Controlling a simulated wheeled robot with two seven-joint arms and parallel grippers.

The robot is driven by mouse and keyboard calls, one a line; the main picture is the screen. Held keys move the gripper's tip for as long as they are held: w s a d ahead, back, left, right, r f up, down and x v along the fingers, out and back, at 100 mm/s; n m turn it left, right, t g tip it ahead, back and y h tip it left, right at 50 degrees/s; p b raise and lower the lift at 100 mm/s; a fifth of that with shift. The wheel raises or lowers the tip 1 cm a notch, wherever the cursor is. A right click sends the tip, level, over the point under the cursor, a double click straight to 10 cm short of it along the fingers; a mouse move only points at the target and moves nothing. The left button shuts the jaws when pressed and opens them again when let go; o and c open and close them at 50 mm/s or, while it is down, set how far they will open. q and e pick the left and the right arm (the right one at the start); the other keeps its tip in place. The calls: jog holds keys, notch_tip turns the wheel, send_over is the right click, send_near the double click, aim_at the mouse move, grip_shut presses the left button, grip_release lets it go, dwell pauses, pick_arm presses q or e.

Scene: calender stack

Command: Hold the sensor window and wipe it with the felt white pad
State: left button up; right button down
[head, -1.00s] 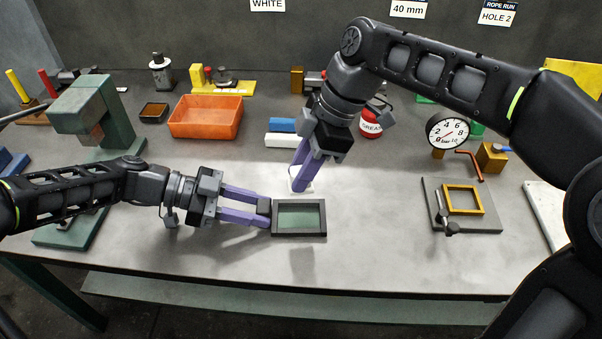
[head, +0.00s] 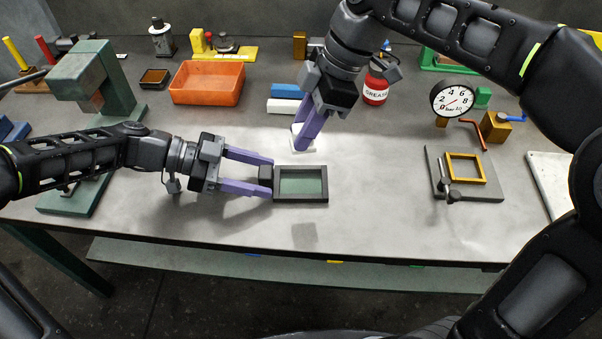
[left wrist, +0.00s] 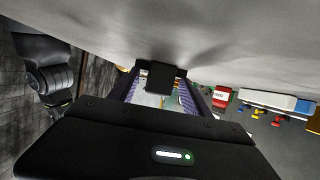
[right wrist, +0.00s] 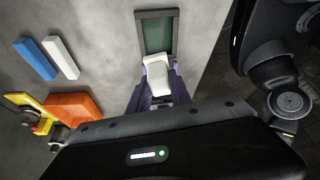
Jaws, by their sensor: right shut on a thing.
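The sensor window (head: 302,183), a dark frame around a greenish pane, lies flat near the table's front middle. My left gripper (head: 266,175) has its fingers on either side of the dark tab on the window's left; whether they press on it is unclear. The tab shows between the fingers in the left wrist view (left wrist: 160,78). My right gripper (head: 306,138) is shut on the white felt pad (right wrist: 158,78), just behind the window in the head view. In the right wrist view the pad appears near the window's (right wrist: 157,35) close edge; contact cannot be told.
Blue (head: 287,91) and white (head: 287,106) blocks lie behind the pad. An orange bin (head: 207,83) and green press (head: 90,100) stand left. A red grease can (head: 376,88), a gauge (head: 453,99) and a plate with a yellow frame (head: 465,169) are right. Table between is clear.

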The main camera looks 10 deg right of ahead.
pick_arm(q)
jog(key=shift+a, duration=0.1)
jog(key=v, duration=1.2)
jog(key=shift+s, duration=0.1)
jog(key=shift+s+f, duration=0.1)
dwell(0.3)
